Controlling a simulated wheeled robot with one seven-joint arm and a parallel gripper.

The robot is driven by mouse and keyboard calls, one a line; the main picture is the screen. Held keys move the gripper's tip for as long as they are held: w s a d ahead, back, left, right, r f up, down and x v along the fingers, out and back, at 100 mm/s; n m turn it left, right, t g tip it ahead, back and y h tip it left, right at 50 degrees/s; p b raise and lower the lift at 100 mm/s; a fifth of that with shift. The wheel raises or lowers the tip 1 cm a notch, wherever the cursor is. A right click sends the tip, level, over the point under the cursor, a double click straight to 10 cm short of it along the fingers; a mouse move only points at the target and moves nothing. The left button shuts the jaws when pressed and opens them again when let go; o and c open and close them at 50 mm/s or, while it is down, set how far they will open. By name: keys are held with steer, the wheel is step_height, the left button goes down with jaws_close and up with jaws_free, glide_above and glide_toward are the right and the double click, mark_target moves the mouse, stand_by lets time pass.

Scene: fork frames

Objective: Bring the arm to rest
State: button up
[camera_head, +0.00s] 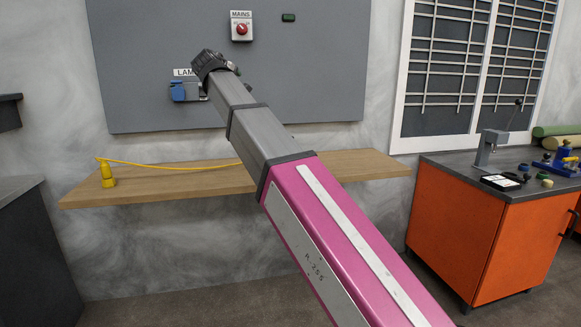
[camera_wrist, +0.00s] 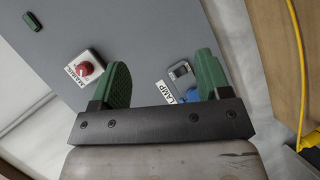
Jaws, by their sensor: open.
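My arm reaches up from the lower right of the head view towards the grey wall panel (camera_head: 330,70). The dark wrist end is just above and right of the blue-and-grey LAMP box (camera_head: 184,91); the fingers are hidden there. In the wrist view my gripper (camera_wrist: 163,80) shows two green fingers spread wide with nothing between them. The LAMP box (camera_wrist: 182,74) appears beyond them near the right finger, partly covered by it. The red MAINS knob (camera_wrist: 86,68) lies beyond and left of the left finger. I see no contact with either.
A wooden shelf (camera_head: 150,186) runs below the panel, with a yellow plug (camera_head: 108,176) and yellow cable on it. An orange cabinet (camera_head: 470,226) with tools on top stands at right. A dark cabinet (camera_head: 30,255) stands at left. Floor is partly visible between them.

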steer(key=d+f+m+g, duration=0.2)
steer(key=d+f, duration=0.5)
steer(key=f, duration=0.6)
steer(key=d+f+m+g, duration=0.1)
steer(key=d+f+g, duration=0.1)
steer(key=d+f, duration=0.8)
steer(key=d+f+m+g, duration=0.2)
steer(key=d+f+g, duration=0.15)
steer(key=f, duration=1.25)
steer(key=s+d+f+m+g+y, duration=0.1)
steer(key=s+d+f+m+g, duration=0.1)
steer(key=s+d+f, duration=0.4)
steer(key=s+d+f+m+g+y, duration=0.1)
steer(key=s+d+f+m+g, duration=0.1)
steer(key=s+d+f, duration=0.4)
steer(key=s+d+f+m+g+y, duration=0.1)
steer(key=s+d+f+m+g, duration=0.1)
steer(key=s+d+f, duration=0.4)
steer(key=s+f+m, duration=0.1)
steer(key=s+f, duration=0.3)
steer(key=f, duration=0.6)
steer(key=shift+s+d+f+m, duration=0.3)
steer(key=shift+s+d+f, duration=0.05)
steer(key=shift+s, duration=0.05)
